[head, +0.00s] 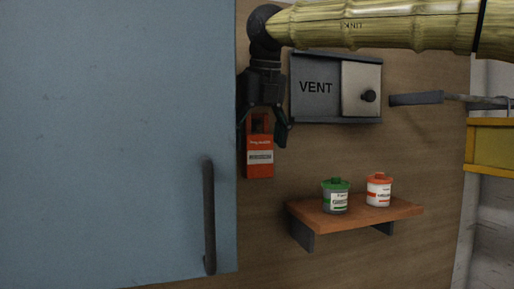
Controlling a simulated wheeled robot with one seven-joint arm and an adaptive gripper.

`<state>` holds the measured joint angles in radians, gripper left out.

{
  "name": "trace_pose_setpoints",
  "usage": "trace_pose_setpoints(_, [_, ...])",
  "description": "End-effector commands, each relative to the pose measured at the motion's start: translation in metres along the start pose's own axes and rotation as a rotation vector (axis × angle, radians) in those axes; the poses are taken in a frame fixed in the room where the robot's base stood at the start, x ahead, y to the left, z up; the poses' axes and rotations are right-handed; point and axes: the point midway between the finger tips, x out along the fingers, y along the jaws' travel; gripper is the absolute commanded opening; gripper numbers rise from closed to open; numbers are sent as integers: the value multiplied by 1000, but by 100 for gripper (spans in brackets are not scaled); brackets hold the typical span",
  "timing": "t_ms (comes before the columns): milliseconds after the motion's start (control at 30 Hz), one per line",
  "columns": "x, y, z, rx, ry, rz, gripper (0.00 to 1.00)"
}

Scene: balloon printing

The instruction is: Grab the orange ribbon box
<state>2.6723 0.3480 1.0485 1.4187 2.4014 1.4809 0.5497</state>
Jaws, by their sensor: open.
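The orange ribbon box (259,165) is against the wooden wall, just right of the blue door. It has a white label on its front and a handle-like loop at its top. My gripper (264,134) points down from above, with its fingers on either side of the loop at the box's top. The gripper is open. I cannot tell whether a finger touches the box. How the box is held on the wall is hidden.
A blue door (120,140) with a dark vertical handle (209,215) fills the left. A VENT panel (316,88) is right of my gripper. Below, a wooden shelf (300,209) holds a green-lidded jar (336,197) and an orange-lidded jar (378,190). A yellow bin (490,147) is far right.

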Motion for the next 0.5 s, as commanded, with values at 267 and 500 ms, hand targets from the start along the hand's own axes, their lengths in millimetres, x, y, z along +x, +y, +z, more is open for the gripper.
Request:
trace_pose_setpoints(267, [6, 0, 0, 0, -1, 0, 80])
trace_pose_setpoints(500, [5, 0, 0, 0, -1, 0, 46])
